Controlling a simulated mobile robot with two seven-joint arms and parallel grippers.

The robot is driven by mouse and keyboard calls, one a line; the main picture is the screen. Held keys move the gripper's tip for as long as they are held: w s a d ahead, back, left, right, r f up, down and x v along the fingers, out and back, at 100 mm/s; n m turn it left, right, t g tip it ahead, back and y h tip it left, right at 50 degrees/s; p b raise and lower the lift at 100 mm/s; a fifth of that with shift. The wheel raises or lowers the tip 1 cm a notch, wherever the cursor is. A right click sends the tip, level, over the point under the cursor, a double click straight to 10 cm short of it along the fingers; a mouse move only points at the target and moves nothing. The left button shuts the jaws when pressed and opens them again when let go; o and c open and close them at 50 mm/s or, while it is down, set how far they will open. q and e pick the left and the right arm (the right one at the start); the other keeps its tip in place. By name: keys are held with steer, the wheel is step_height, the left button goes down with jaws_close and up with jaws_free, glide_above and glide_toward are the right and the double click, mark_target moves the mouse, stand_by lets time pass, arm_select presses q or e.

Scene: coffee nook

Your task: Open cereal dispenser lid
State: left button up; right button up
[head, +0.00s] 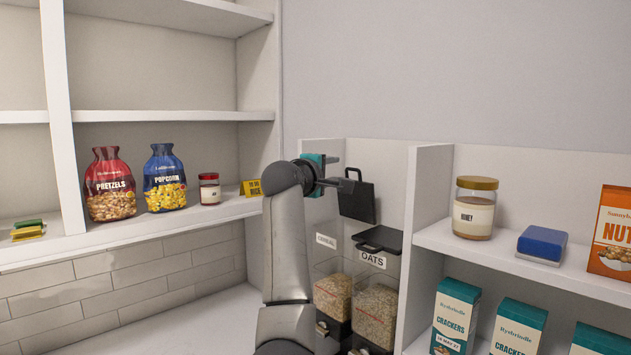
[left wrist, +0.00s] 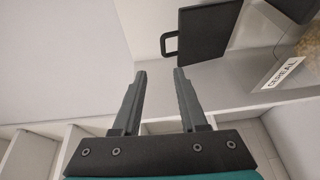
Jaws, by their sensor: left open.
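The cereal dispenser (head: 333,296) is a clear bin of grain with a CEREAL label, which also shows in the left wrist view (left wrist: 283,73). Its black lid (head: 357,203) stands raised, close to upright, with a loop handle at its free edge. The lid also shows in the left wrist view (left wrist: 207,32), ahead and to the right of the fingers. My left gripper (head: 344,171) is open beside the lid's handle in the head view; in the left wrist view (left wrist: 160,73) nothing is between its fingers. My arm hides part of the cereal dispenser. My right gripper is not in view.
The oats dispenser (head: 376,312) stands right beside it, its black lid (head: 378,239) lying low over the bin. A shelf divider (head: 428,200) rises to the right.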

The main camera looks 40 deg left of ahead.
arm_select(q)
steer(key=b+v, duration=0.2)
steer(key=v, duration=0.6)
steer(key=shift+s, duration=0.3)
